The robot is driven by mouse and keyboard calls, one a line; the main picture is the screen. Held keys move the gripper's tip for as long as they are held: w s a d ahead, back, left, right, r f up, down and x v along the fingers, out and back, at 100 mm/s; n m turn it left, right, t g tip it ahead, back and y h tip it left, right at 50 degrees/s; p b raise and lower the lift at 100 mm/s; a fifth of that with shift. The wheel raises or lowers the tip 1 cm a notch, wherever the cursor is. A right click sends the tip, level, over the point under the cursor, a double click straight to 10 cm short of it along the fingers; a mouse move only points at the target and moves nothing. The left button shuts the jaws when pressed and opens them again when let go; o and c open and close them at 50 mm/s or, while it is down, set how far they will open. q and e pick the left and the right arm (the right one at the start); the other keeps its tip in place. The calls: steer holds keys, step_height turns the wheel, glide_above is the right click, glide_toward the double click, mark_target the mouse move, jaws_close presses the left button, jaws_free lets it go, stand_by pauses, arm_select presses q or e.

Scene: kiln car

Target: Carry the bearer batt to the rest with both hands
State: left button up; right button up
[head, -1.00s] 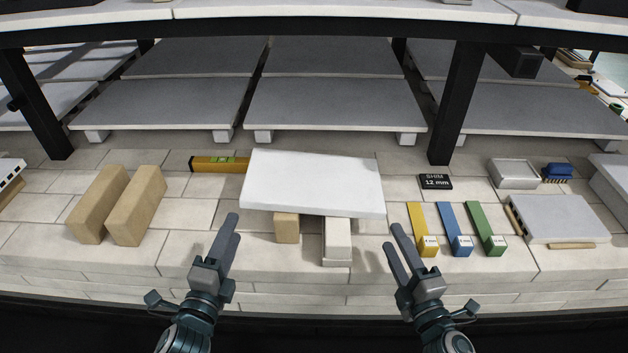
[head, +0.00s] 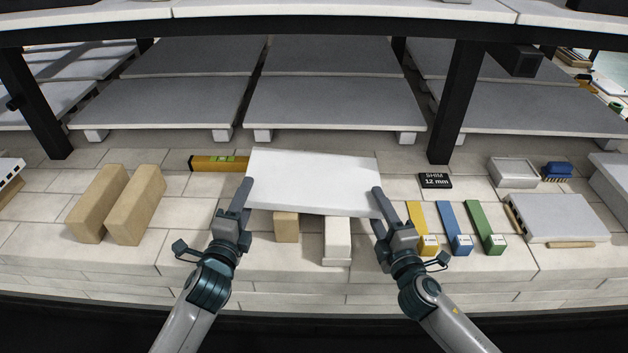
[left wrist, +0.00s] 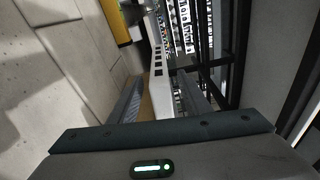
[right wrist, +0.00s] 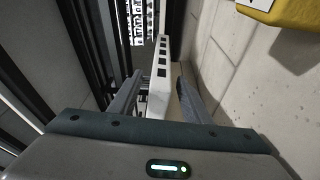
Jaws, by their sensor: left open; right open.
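The bearer batt, a white slab (head: 315,182), lies slightly skewed at the middle of the brick deck, on a small tan block (head: 286,228) and a whitish block (head: 337,240). My left gripper (head: 243,198) is open at the batt's left end; in the left wrist view the batt's slotted end face (left wrist: 160,70) lies between the fingers. My right gripper (head: 379,208) is open at the right end, and the right wrist view shows the batt's end (right wrist: 162,68) between its fingers. Finger contact cannot be told.
A yellow level (head: 215,163) lies behind the batt's left end. A black shim block (head: 435,181) and yellow, blue (head: 454,229) and green strips lie to the right. Dark posts (head: 458,105) and low grey shelves stand behind. Deck between the tan bricks and batt is mostly clear.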

mark_target(368, 188)
arm_select(q)
steer(key=shift+w+d, duration=0.15)
steer(key=shift+w, duration=0.9)
steer(key=shift+w+d, duration=0.2)
steer(key=shift+w, duration=0.85)
steer(key=shift+w+d, duration=0.15)
steer(key=shift+w, duration=0.9)
arm_select(e)
steer(key=shift+x, duration=3.2)
arm_select(q)
jaws_close()
arm_select(e)
jaws_close()
arm_select(q)
steer(key=shift+f, duration=0.1)
arm_select(e)
steer(key=shift+d, duration=0.1)
arm_select(q)
steer(key=shift+r, duration=0.25)
arm_select(e)
steer(key=shift+r, duration=0.2)
